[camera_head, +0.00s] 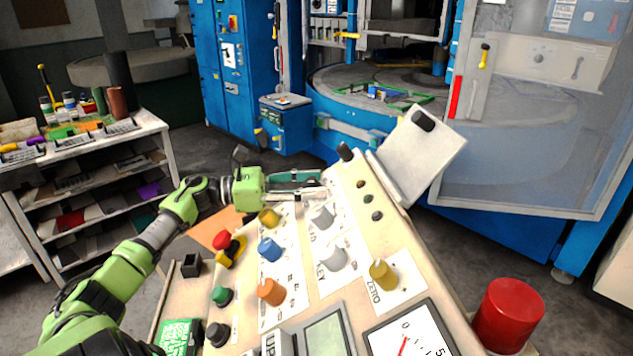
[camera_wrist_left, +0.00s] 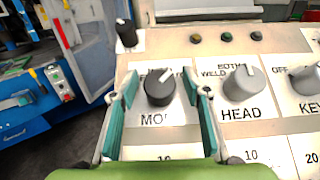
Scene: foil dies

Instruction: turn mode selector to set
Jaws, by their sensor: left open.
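The mode selector (camera_wrist_left: 159,90) is a dark round knob on a white plate whose label starts "MO", the rest hidden by my gripper. Its white pointer mark leans up and to the right in the left wrist view. My left gripper (camera_head: 316,186) is open, its green fingers on either side of the knob in the wrist view; whether they touch it I cannot tell. In the head view the gripper hides most of this knob. The setting words above the knob are mostly covered. My right gripper is not in view.
Beside the selector is the grey HEAD knob (camera_wrist_left: 242,84), then the KEY knob (camera_wrist_left: 306,80). Another black knob (camera_wrist_left: 126,35) stands behind. Yellow (camera_head: 269,218), blue (camera_head: 270,249) and orange (camera_head: 271,291) knobs and a red button (camera_head: 222,240) crowd the console. A tilted panel (camera_head: 420,155) rises at its far end.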

